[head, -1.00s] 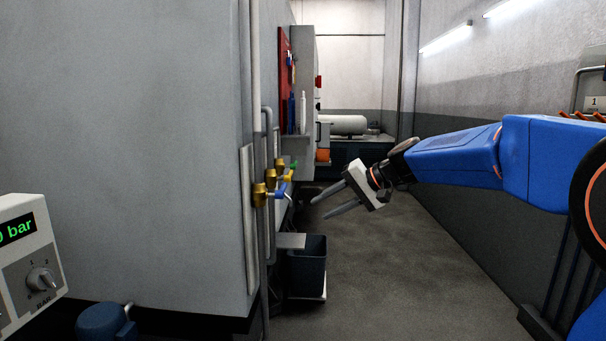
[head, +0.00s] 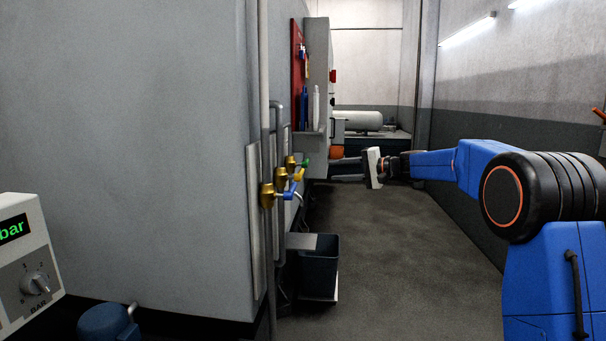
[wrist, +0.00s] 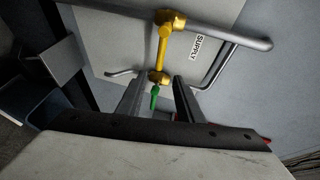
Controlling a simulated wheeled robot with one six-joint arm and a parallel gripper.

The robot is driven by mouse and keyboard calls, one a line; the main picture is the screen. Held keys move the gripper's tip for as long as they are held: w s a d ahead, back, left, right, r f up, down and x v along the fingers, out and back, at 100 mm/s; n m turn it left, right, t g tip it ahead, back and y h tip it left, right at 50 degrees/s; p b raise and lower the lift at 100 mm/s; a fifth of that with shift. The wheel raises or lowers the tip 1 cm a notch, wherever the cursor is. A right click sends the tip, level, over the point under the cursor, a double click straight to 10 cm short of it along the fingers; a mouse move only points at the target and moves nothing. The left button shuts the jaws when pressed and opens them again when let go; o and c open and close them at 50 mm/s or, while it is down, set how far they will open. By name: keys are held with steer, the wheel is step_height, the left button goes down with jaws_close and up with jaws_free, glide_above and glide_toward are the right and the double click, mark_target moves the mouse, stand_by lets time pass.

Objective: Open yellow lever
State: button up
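The yellow lever (head: 298,174) sits on the middle brass valve (head: 281,178) on the side of the grey cabinet. In the wrist view the yellow lever (wrist: 163,48) points from its brass body (wrist: 170,18) down toward another brass valve with a green lever (wrist: 155,98). My gripper (head: 334,169) is to the right of the valves, its fingers pointing left toward the wall. In the wrist view my gripper (wrist: 155,82) is open and empty. The green lever shows between its fingers, and the yellow lever lies beyond the fingertips. I see no contact with the yellow lever.
A blue lever (head: 290,190) is on the nearest valve and a green lever (head: 305,163) on the farthest. Grey pipes (wrist: 237,40) run close by. A dark bin (head: 320,262) stands below the valves. The aisle floor (head: 400,240) is clear.

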mark_target(303, 172)
steer(key=x, duration=1.5)
steer(key=shift+w+a+f, duration=0.1)
steer(key=shift+a+f, duration=0.05)
steer(key=shift+a, duration=0.1)
jaws_close()
